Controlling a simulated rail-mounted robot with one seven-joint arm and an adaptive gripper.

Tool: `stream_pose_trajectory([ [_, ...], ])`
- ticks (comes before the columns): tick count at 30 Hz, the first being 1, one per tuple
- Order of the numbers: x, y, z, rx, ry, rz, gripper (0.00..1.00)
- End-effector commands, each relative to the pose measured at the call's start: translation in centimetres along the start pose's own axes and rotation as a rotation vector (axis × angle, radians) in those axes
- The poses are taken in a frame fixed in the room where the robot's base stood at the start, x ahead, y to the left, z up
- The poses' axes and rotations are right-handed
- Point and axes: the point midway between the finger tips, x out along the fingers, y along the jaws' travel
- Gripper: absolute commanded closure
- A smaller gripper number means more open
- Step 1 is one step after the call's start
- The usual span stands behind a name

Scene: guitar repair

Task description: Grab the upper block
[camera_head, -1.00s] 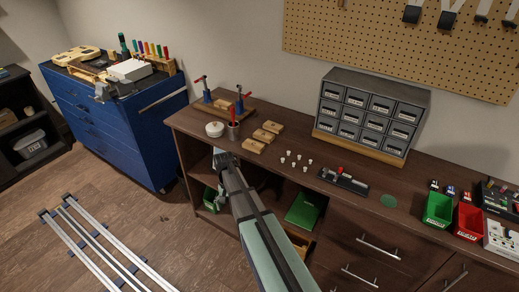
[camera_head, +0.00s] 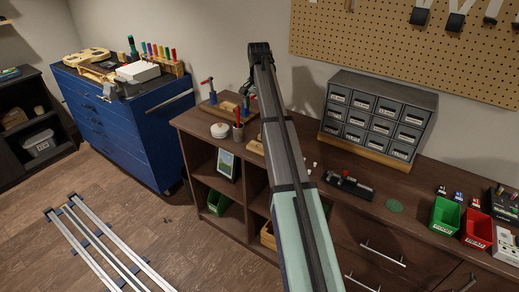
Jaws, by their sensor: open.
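One wooden block (camera_head: 256,147) shows partly at the left edge of my arm, on the brown workbench. The other blocks, the upper one among them, are hidden behind my arm. My arm rises from the bottom of the picture across the bench. My dark gripper (camera_head: 260,48) is at its far end, high in front of the wall and above the blocks' area in the picture. It is open, with nothing seen in it, though its fingers are hard to make out. It is apart from the visible block.
A round white container (camera_head: 220,130) and a cup with a red tool (camera_head: 238,131) stand left of the blocks. Blue and red clamps (camera_head: 211,92) are behind them. A grey drawer cabinet (camera_head: 376,116) stands right of my arm. A blue chest (camera_head: 130,125) is at left.

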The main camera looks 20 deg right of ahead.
Motion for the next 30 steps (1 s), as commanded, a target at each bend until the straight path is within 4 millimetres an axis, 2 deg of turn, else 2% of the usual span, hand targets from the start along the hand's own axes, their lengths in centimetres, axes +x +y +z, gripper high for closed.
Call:
stream_pose_trajectory([
  [18, 10.5, 0.1, 0.1, 0.000, -0.002, 0.002, 0.00],
  [30, 12.7, 0.0, 0.0, 0.000, -0.001, 0.001, 0.00],
])
